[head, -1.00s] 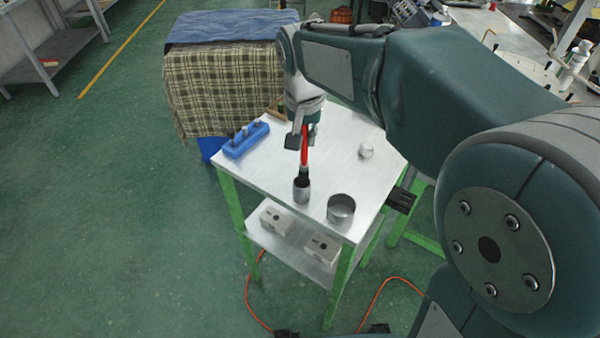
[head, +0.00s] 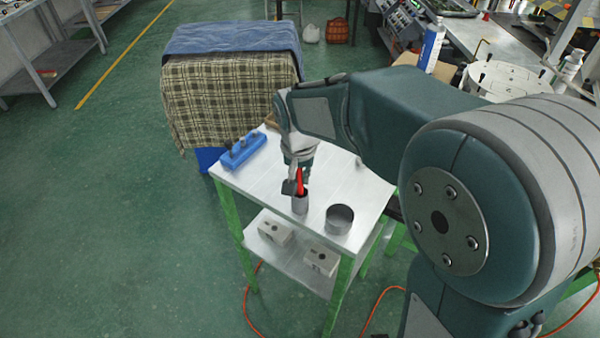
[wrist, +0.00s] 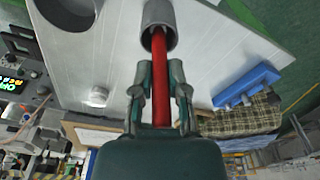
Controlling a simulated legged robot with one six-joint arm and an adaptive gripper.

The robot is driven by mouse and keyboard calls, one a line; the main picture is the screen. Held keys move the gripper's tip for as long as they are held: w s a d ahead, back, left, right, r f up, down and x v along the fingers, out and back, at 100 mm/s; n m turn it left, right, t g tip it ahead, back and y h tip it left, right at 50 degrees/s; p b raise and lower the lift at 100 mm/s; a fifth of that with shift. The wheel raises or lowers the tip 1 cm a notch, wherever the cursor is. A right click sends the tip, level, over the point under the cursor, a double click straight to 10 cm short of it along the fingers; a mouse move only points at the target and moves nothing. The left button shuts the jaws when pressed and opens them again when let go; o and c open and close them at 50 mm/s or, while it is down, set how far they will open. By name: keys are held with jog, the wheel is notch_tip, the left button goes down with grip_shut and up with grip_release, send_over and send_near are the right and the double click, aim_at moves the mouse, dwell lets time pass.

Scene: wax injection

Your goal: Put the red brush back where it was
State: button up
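The red brush (head: 299,180) stands upright with its lower end inside a small grey metal cup (head: 300,204) on the white table (head: 330,177). The bristles are hidden in the cup. My gripper (head: 296,187) is right above the cup, pointing down. In the wrist view, the fingers of my gripper (wrist: 159,88) lie close along both sides of the red handle (wrist: 160,80), and they look shut on it. The mouth of the cup (wrist: 158,20) shows just beyond the fingertips.
A wider metal bowl (head: 340,219) stands right of the cup. A blue block holder (head: 240,152) lies at the table's left edge. A small round pale object (wrist: 98,96) is on the tabletop. A cloth-covered box (head: 230,95) stands behind the table. The front left of the tabletop is clear.

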jog(key=o, duration=0.4)
notch_tip(320, 180, up, 12)
jog(key=s, duration=0.2)
jog(key=s+d+f+t, duration=0.1)
jog(key=s+d, duration=0.3)
jog(key=s, duration=0.1)
jog(key=s+d+f+n+t, duration=0.1)
jog(key=s+d, duration=0.3)
jog(key=s, duration=0.2)
jog(key=s+d+f+n+t, duration=0.1)
jog(key=s+d+t, duration=0.1)
jog(key=s+d, duration=0.2)
jog(key=shift+s+d, duration=0.25)
jog(key=shift+s, duration=0.9)
